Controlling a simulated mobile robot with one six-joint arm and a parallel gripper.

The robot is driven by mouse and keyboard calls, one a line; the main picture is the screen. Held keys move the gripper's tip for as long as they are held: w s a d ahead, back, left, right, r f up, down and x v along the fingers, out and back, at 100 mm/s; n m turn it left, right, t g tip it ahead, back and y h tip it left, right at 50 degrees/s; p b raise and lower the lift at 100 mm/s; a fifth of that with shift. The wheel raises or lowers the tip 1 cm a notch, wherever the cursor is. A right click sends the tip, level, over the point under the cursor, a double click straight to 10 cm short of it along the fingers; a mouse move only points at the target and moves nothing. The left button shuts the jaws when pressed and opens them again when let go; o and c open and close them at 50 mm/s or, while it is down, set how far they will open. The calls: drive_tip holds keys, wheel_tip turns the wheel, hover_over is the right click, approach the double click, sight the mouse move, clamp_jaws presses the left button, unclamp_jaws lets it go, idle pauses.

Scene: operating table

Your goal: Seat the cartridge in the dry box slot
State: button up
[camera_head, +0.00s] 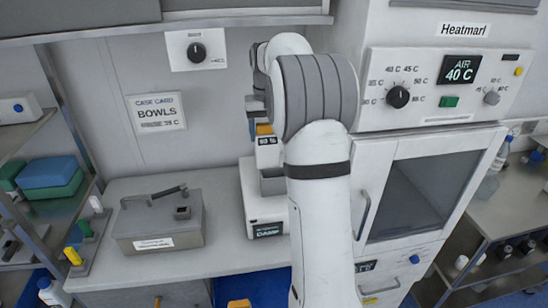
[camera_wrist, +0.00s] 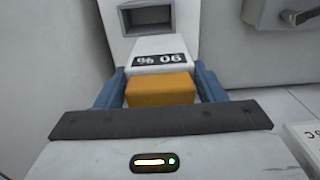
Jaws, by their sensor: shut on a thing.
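The cartridge is a white block with an orange end and a black "60 %" label. It shows in the head view (camera_head: 267,152) above the dry box and in the wrist view (camera_wrist: 160,47) between my fingers. My gripper (camera_wrist: 160,88) is shut on its orange end, with a blue finger on each side. The dry box (camera_head: 257,208) is white, stands on the counter and has a small display that seems to read "DAMP". A grey recess shows on it below the cartridge. I cannot tell whether the cartridge touches the box. My arm hides the box's right side.
A grey metal case (camera_head: 158,228) with a handle stands left on the counter. A warming cabinet (camera_head: 425,185) with a glass door and a control panel (camera_head: 440,85) stands close on the right. A shelf (camera_head: 40,180) with folded cloths is at far left. The counter between case and box is clear.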

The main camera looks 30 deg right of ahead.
drive_tip(key=s+f+p, duration=0.1)
drive_tip(key=s+f, duration=0.3)
drive_tip(key=f, duration=0.3)
drive_tip(key=shift+d+p, duration=0.3)
drive_tip(key=shift+p, duration=0.1)
drive_tip(key=o, duration=1.3)
drive_tip(key=shift+w, duration=0.1)
drive_tip(key=shift+o, duration=0.4)
